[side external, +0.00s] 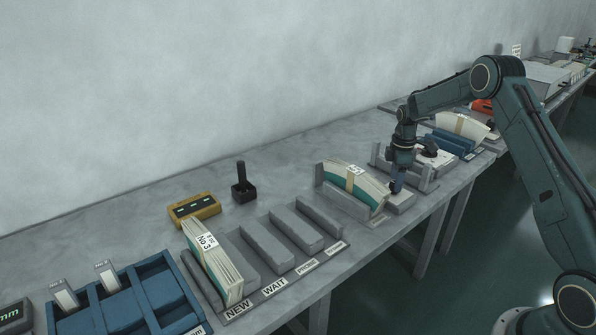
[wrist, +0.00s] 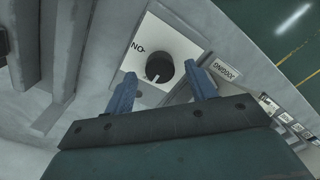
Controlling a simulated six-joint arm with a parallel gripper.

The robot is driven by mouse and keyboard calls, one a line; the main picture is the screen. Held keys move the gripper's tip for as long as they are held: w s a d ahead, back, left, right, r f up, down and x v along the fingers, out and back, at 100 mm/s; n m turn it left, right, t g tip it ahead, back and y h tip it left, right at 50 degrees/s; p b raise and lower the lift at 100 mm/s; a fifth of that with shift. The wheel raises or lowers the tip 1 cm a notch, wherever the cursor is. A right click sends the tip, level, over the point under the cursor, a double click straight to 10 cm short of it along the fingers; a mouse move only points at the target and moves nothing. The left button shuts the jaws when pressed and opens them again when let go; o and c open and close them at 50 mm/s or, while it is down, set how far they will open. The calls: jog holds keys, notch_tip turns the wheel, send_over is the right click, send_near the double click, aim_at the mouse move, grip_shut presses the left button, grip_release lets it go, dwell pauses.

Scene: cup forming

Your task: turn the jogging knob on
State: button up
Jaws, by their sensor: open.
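The jogging knob (wrist: 159,66) is a dark round knob on a white plate (wrist: 181,38) in the wrist view. A pale pointer mark shows on its lower edge, turned away from the upside-down "ON" lettering (wrist: 138,48) at the plate's left. My gripper (wrist: 161,76) is open, with one blue finger to the left of the knob and one to the right. Contact with the knob cannot be told. In the side external view, my gripper (side external: 397,184) points down over the small block at the bench's front edge, and the knob is hard to make out there.
An upside-down "JOGGING" label (wrist: 225,71) lies right of the plate. Grey upright walls (wrist: 62,50) stand to the left in the wrist view. A banded stack of cup blanks (side external: 352,182) sits close left of my gripper, and a blue rack (side external: 449,142) stands behind it.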

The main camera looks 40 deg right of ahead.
jog(key=shift+f, duration=0.8)
jog(key=c, duration=1)
